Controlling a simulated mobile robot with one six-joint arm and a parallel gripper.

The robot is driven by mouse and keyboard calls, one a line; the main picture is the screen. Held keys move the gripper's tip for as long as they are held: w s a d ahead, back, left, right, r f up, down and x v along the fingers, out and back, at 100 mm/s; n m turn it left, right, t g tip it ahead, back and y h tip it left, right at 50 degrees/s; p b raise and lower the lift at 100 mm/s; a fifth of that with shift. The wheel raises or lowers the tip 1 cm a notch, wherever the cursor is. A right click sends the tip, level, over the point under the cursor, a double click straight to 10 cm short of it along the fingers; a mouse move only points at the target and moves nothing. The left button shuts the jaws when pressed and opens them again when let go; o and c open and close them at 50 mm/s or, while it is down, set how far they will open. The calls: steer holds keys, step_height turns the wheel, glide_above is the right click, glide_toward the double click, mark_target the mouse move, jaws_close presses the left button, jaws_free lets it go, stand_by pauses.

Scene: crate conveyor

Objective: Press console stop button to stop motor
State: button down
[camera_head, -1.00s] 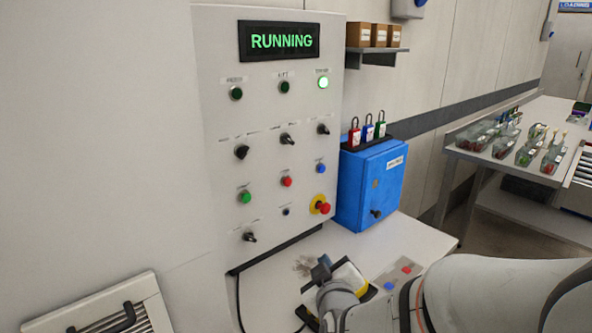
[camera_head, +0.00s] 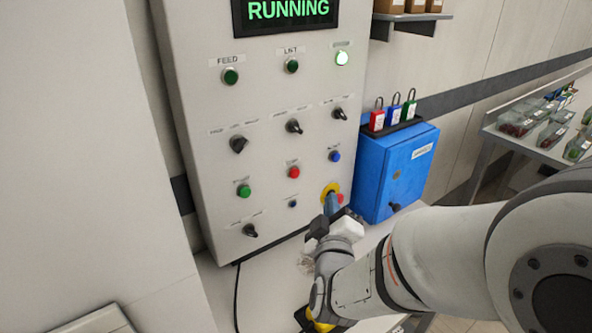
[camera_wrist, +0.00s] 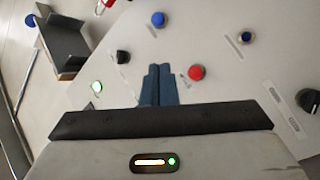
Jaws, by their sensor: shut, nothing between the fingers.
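The console (camera_head: 270,95) is a light upright panel with its display (camera_head: 285,10) reading RUNNING in green. A red push button (camera_head: 294,172) sits in its middle column, between a green and a blue button. It also shows in the wrist view (camera_wrist: 197,72), just right of my blue fingertips and apart from them. My gripper (camera_head: 331,197) is shut and empty, raised in front of the lower right of the panel. In the head view it partly covers the yellow-ringed red emergency stop (camera_head: 329,188). Whether my fingers touch the panel cannot be told.
A blue button (camera_head: 335,156), a green button (camera_head: 243,190) and black knobs (camera_head: 238,144) surround the red one. A lit green lamp (camera_head: 342,58) is at upper right. A blue box (camera_head: 397,175) with padlocks above stands right of the console.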

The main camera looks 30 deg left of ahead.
mark_target(295, 174)
steer(key=shift+a, duration=0.15)
steer(key=w+a+p, duration=0.1)
steer(key=w+a, duration=0.3)
steer(key=a, duration=0.4)
stand_by(2.2)
steer(key=shift+w+a, duration=0.2)
steer(key=shift+a, duration=0.15)
steer(key=shift+w+a, duration=0.2)
steer(key=shift+a, duration=0.15)
stand_by(0.6)
stand_by(0.4)
steer(key=shift+s+d+b, duration=0.4)
steer(key=shift+d+b, duration=0.1)
steer(key=shift+d, duration=0.25)
